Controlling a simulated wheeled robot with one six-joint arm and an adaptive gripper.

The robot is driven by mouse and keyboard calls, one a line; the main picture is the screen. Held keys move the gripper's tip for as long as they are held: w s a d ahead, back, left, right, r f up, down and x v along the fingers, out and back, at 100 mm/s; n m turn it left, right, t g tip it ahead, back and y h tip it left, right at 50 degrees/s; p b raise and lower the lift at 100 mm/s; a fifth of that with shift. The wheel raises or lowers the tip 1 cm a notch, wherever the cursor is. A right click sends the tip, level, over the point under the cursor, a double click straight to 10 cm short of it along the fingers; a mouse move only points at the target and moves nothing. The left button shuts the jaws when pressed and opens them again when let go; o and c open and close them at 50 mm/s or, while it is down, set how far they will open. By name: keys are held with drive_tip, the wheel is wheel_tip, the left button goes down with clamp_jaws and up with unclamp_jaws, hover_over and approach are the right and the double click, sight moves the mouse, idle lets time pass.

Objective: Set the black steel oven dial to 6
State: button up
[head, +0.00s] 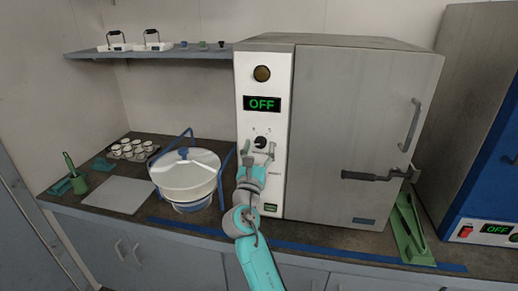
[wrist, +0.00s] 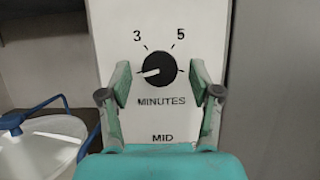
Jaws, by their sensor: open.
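The oven (head: 350,130) is grey steel with a white control panel, and its green display (head: 262,104) reads OFF. Its round black dial (head: 260,143) also shows in the wrist view (wrist: 159,68), where its white pointer line points left and slightly down. Tick marks with the numbers 3 and 5 stand above the dial, and MINUTES and MID are printed below. No 6 is readable. My gripper (head: 259,154) is open in front of the panel. In the wrist view its fingers (wrist: 160,78) flank the dial left and right with visible gaps; the remaining depth is unclear.
A white lidded pot (head: 186,175) with blue handles stands left of the oven on the dark counter. A green bracket-like stand (head: 408,232) is at the oven's right. A blue unit (head: 488,175) with its own OFF display stands far right. A shelf (head: 160,51) is upper left.

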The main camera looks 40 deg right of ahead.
drive_tip(key=shift+w+d, duration=0.1)
drive_tip(key=c, duration=1.1)
drive_tip(key=shift+m, duration=0.3)
